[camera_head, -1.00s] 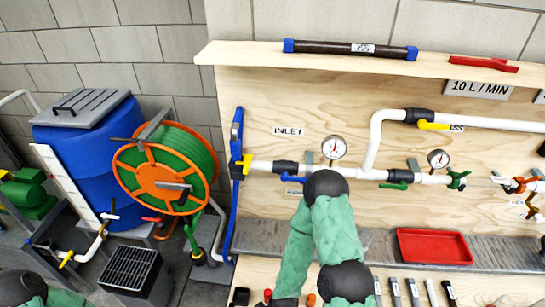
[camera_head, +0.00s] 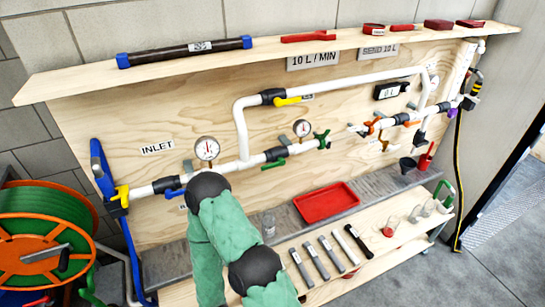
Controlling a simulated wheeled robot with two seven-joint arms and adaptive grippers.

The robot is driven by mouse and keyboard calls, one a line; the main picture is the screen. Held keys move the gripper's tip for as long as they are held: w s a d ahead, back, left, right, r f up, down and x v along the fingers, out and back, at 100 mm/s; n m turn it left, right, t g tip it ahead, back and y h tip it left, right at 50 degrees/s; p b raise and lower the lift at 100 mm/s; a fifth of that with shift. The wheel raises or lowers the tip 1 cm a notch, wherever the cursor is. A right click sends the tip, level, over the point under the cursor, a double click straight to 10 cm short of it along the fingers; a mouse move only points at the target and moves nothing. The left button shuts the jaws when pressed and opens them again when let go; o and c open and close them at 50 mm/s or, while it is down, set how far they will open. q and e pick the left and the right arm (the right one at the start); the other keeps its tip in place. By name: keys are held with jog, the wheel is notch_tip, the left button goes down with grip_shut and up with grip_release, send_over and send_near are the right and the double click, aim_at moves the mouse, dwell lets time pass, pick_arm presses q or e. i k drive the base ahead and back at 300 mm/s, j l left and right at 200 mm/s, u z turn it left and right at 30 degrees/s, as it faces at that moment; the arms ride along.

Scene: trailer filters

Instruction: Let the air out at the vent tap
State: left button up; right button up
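No readable label marks a vent tap, so I cannot tell which tap it is. The white pipe run (camera_head: 235,167) carries a blue handle (camera_head: 174,190), a green handle (camera_head: 275,164), a dark green fitting (camera_head: 322,139), and an orange fitting (camera_head: 372,126). A small orange-brown tap (camera_head: 383,144) hangs below the run, and a purple piece (camera_head: 452,112) is at the right end. The upper branch has a yellow handle (camera_head: 288,101). One green-sleeved arm of mine rises at lower centre, hiding some board. Neither gripper shows.
A red tray (camera_head: 326,203) sits on the grey ledge (camera_head: 285,215). Several dark-handled tools (camera_head: 318,258) and small cups (camera_head: 415,214) lie on the lower shelf. An orange hose reel (camera_head: 40,240) stands at left. Open floor (camera_head: 440,275) is at lower right.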

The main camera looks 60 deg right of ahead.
aim_at(390, 148)
jog(key=l+z, duration=0.15)
jog(key=z, duration=0.5)
jog(key=l+z, duration=0.3)
jog(key=l, duration=0.4)
jog(key=l+z, duration=0.3)
jog(key=l, duration=0.4)
jog(key=i+l+z, duration=0.1)
jog(key=l+z, duration=0.15)
jog(key=l, duration=0.4)
jog(key=i+l, duration=0.1)
jog(key=l, duration=0.4)
jog(key=i+l, duration=0.1)
jog(key=l, duration=0.4)
jog(key=i+l, duration=0.1)
jog(key=l, duration=0.35)
jog(key=z, duration=0.05)
